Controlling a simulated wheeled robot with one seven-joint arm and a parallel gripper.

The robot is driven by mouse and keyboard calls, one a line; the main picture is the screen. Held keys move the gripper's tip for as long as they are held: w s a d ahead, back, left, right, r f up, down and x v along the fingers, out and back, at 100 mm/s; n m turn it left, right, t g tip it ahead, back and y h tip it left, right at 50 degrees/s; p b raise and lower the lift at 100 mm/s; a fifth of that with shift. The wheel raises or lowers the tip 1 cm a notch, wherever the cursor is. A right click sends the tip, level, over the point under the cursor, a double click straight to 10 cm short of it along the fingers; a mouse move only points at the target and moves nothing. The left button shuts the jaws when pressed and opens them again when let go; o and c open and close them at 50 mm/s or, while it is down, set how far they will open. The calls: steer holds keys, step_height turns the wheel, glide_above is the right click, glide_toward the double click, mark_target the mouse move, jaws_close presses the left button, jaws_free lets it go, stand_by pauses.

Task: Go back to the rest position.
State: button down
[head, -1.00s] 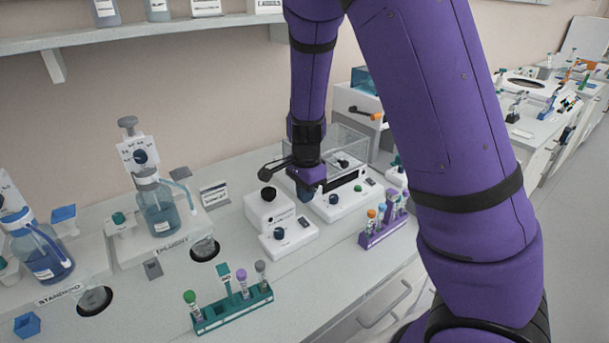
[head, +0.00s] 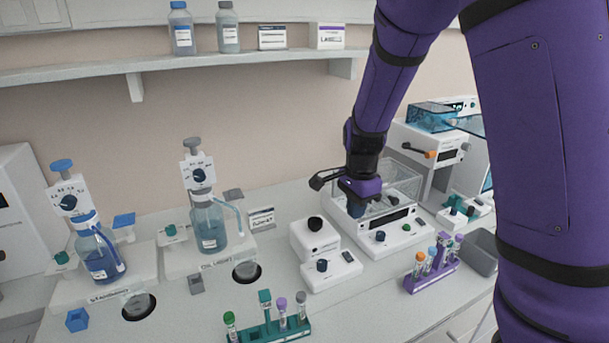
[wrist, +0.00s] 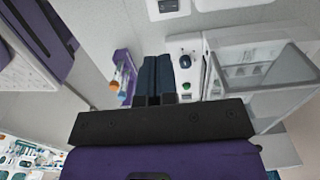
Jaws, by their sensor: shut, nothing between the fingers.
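My gripper shows in the wrist view (wrist: 160,78) with its two dark fingers side by side, shut and empty. In the head view my gripper (head: 358,208) hangs at the end of my purple arm, in front of the clear-walled bath unit (head: 385,240). Its fingertips are partly lost against the unit, and I cannot tell from this view how high they are above it.
A teal rack (head: 275,332) is at the front. A white device with a black knob (head: 315,240) and two dispenser bottles (head: 207,228) stand left. A shelf (head: 170,64) runs above.

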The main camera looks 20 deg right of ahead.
steer(key=shift+r, duration=0.15)
steer(key=s+d+r+n+t, duration=0.2)
steer(key=s+r+n+t, duration=0.3)
steer(key=s+r+n, duration=1)
steer(key=s+r, duration=0.5)
steer(key=s, duration=0.3)
steer(key=shift+s+d+r+n, duration=0.3)
steer(key=shift+s+d+n, duration=0.05)
steer(key=shift+n, duration=0.05)
